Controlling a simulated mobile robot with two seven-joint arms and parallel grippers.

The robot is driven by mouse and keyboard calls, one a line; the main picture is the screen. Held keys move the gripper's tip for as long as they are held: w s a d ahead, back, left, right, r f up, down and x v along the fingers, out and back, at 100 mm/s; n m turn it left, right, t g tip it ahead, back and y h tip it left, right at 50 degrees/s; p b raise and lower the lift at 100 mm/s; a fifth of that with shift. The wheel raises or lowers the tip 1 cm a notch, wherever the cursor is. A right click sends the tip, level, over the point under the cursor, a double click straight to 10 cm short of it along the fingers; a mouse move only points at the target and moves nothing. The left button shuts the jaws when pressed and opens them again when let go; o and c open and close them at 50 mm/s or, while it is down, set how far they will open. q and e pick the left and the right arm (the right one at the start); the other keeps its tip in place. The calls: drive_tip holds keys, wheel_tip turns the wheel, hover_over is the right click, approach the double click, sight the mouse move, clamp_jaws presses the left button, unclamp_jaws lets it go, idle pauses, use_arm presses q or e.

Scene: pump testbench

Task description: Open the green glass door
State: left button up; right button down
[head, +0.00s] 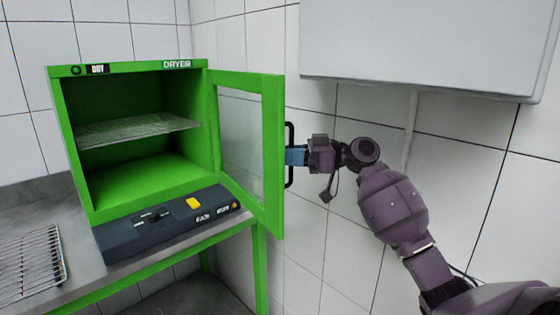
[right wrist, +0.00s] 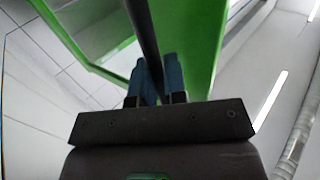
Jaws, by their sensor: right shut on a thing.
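The green glass door (head: 273,160) of the dryer (head: 137,125) stands swung open to the right on its hinge side, with its clear pane (head: 240,140) in a green frame. A black vertical bar handle (head: 290,130) is on the door's outer edge. My right gripper (head: 290,156) is shut on the handle, with its blue fingers around the bar. In the right wrist view the handle (right wrist: 143,40) runs down between the blue fingers (right wrist: 160,78). The dryer's inside is open to view and holds a wire shelf (head: 135,130). My left gripper is not in view.
A wire rack (head: 30,262) lies on the grey bench (head: 85,240) at the left. A dark control panel (head: 165,222) with a yellow button is below the dryer opening. A white cabinet (head: 430,45) hangs on the tiled wall above my right arm.

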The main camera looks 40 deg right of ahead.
drive_tip(key=shift+w+d+b, duration=0.1)
drive_tip(key=shift+d+b, duration=0.25)
drive_tip(key=shift+d, duration=1.7)
drive_tip(key=c, duration=1.2)
unclamp_jaws()
